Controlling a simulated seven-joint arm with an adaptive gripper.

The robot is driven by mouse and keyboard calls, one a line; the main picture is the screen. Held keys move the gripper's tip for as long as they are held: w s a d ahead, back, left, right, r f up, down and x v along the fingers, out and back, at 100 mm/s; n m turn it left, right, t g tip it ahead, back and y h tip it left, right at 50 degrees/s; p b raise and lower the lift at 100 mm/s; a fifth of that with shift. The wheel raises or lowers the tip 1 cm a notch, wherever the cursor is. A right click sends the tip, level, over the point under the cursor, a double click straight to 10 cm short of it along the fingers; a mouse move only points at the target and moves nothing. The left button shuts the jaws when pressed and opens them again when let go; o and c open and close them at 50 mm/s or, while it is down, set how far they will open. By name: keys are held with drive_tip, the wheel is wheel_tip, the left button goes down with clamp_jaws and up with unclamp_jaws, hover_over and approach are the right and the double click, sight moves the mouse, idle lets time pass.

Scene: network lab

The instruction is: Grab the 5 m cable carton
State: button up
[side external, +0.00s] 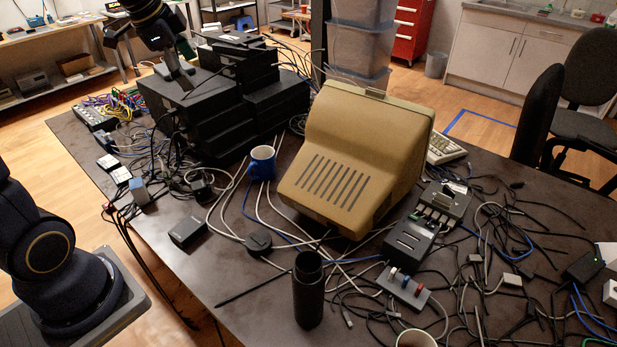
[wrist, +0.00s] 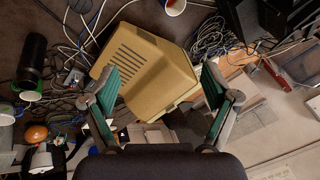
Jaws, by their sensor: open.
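I cannot pick out the 5 m cable carton for certain, as no label is readable. A small blue-grey and white box (side external: 139,191) stands among cables at the table's left in the side view. Pale box-like items (wrist: 150,133) lie beyond the beige monitor in the wrist view, partly hidden by it. My gripper (side external: 186,76) is above the black equipment stack in the side view. In the wrist view my gripper (wrist: 162,82) has its green-padded fingers wide apart. The beige monitor shows between them, and nothing is held.
The beige monitor (side external: 352,155) fills the middle of the table (side external: 205,280). Black boxes (side external: 196,100) are stacked behind the blue mug (side external: 262,163). A black cylinder (side external: 308,290) stands at the front. Loose cables cover the right side. White boxes (side external: 610,292) sit at the right edge.

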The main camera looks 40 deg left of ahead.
drive_tip(key=a+f+g, duration=0.2)
drive_tip(key=a+f, duration=0.6)
drive_tip(key=a, duration=0.5)
drive_tip(key=n+g, duration=0.3)
drive_tip(key=n, duration=0.1)
approach(134, 184)
drive_tip(key=shift+h, duration=0.4)
drive_tip(key=f, duration=0.7)
drive_tip(key=shift+a+f, duration=0.35)
drive_tip(key=shift+f, duration=0.05)
drive_tip(key=shift+w+f, duration=0.15)
drive_tip(key=shift+f, duration=1.35)
drive_tip(key=shift+w+f, duration=0.15)
drive_tip(key=shift+f, duration=1.4)
drive_tip(key=shift+a, duration=0.1)
drive_tip(key=c, duration=1.3)
drive_tip(key=shift+c, duration=0.2)
